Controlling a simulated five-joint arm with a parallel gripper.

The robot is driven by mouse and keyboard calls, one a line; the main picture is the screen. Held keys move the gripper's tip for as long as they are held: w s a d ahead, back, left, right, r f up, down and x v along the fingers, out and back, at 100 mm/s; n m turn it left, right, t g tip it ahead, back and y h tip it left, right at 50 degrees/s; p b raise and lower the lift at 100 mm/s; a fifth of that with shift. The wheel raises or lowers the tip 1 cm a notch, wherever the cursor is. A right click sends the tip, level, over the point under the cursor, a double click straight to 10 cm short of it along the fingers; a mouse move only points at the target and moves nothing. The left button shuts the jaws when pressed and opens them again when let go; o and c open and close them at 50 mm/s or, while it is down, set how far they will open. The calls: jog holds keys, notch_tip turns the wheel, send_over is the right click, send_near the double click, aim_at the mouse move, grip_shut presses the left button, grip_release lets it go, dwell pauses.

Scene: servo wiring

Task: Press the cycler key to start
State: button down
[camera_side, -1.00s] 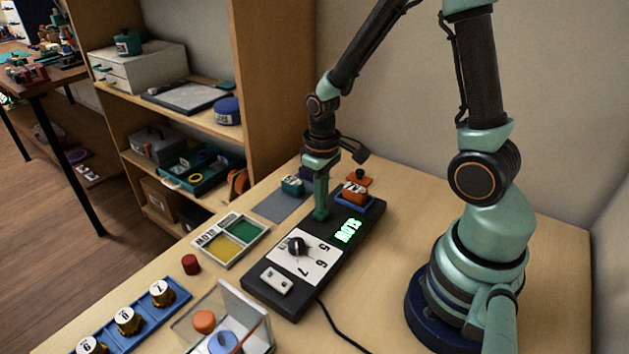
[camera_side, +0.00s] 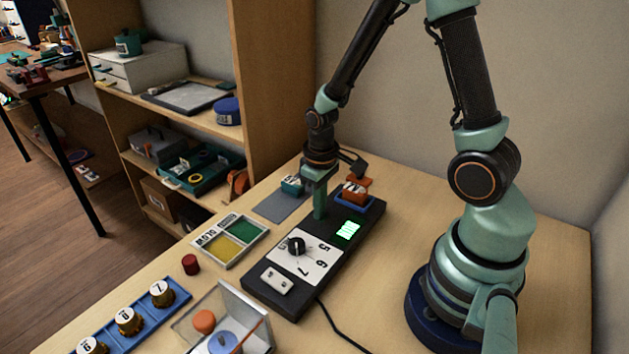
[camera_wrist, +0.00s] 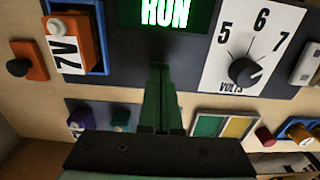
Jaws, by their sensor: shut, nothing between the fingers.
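The cycler is a long black box (camera_side: 291,304) on the table with a green lit display (camera_side: 347,231). In the wrist view the display (camera_wrist: 165,12) reads RUN. A black knob (camera_side: 296,246) sits on its white plate marked 5, 6, 7 and VOLTS; the knob also shows in the wrist view (camera_wrist: 244,72). My gripper (camera_side: 320,215) is shut and empty, pointing down with its green fingers at the cycler beside the display. The fingertips (camera_wrist: 160,70) also show in the wrist view. I cannot make out the key; the fingers may cover it.
An orange 7V block (camera_side: 355,194) sits in a blue holder at the cycler's far end. A yellow and green tray (camera_side: 232,240), a red cap (camera_side: 191,264), a clear box (camera_side: 185,325) and a blue rack (camera_side: 178,300) stand left. A black cable runs off the front.

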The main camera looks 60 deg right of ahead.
jog(key=shift+s+f, duration=0.3)
notch_tip(320, 180, up, 15)
jog(key=shift+w+f, duration=0.2)
jog(key=shift+w, duration=0.1)
dwell(0.7)
jog(key=s+a+r+t, duration=0.3)
jog(key=a+r+t, duration=0.1)
jog(key=r, duration=0.4)
jog(key=shift+s+a+t, duration=0.3)
jog(key=shift+a+t, duration=0.1)
jog(key=shift+t, duration=0.3)
